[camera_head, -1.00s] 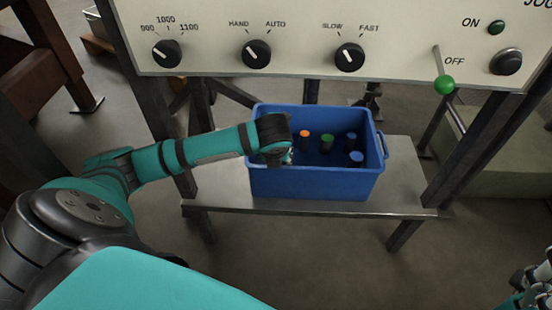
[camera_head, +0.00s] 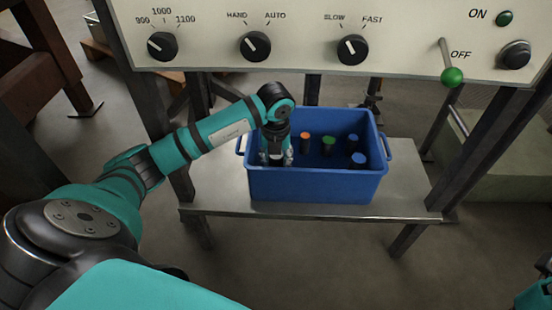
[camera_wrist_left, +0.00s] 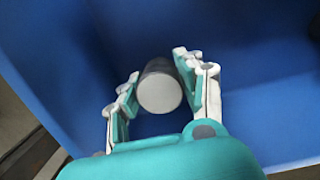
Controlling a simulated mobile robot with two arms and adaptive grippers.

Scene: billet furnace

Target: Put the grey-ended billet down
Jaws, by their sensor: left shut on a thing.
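The grey-ended billet (camera_wrist_left: 160,92), a dark cylinder with a pale grey end, is between the fingers of my left gripper (camera_wrist_left: 158,88) in the left wrist view. The gripper is shut on it. I cannot tell whether the billet touches the crate floor. My right arm shows only at the lower right edge, and its gripper's fingers are not visible.
In the crate stand an orange-ended billet (camera_head: 305,138), a green-ended billet (camera_head: 328,144) and two blue-ended billets (camera_head: 358,160). The crate rests on a metal shelf (camera_head: 410,200) below a control panel (camera_head: 310,55) with knobs and a green-tipped lever (camera_head: 452,76).

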